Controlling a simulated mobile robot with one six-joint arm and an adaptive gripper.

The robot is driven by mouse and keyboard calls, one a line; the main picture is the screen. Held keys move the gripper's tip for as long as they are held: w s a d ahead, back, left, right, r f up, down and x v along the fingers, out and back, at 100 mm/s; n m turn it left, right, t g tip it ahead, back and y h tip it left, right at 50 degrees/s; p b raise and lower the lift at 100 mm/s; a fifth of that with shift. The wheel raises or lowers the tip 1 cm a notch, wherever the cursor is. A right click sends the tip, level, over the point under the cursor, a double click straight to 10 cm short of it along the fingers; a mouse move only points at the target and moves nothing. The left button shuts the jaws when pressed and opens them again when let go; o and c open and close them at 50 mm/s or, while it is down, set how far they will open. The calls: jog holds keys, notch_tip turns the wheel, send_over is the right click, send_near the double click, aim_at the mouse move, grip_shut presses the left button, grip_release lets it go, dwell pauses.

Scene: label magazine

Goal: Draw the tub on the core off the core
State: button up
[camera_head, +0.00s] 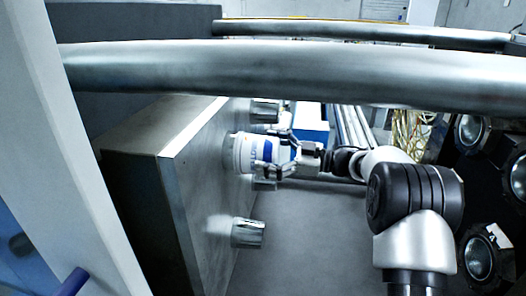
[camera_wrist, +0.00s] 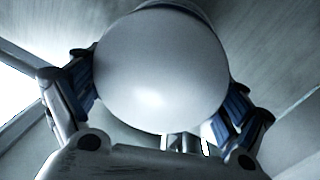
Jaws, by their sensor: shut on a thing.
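The tub (camera_head: 243,152) is white with blue marks and lies on its side against the upright plate (camera_head: 190,170) in the head view. My gripper (camera_head: 279,155) is shut around the tub from the right. In the wrist view the tub's round pale end (camera_wrist: 160,72) fills the middle, with my gripper's blue-padded fingers (camera_wrist: 160,100) on both sides of it. The core under the tub is hidden. Whether the tub touches the plate cannot be told.
Bare metal cores stick out of the plate, one above the tub (camera_head: 265,111) and one below (camera_head: 248,233). A thick metal bar (camera_head: 300,72) crosses above. Dark round fittings (camera_head: 478,255) stand at the right. Open room lies below my gripper.

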jog(key=shift+w+p+v, duration=0.2)
jog(key=shift+p+v, duration=0.35)
jog(key=shift+v, duration=1.2)
jog(key=shift+w+p+v, duration=0.15)
jog(key=shift+p+v, duration=0.35)
jog(key=shift+v, duration=1.3)
jog(key=shift+w+p+v, duration=0.2)
jog(key=shift+p+v, duration=0.35)
jog(key=shift+v, duration=1.2)
jog(key=shift+s+d+r, duration=0.1)
jog(key=shift+d+r, duration=0.05)
jog(key=shift+d, duration=0.05)
jog(key=shift+s+a+b, duration=0.2)
jog(key=shift+s+b, duration=0.2)
jog(key=shift+s, duration=5.6)
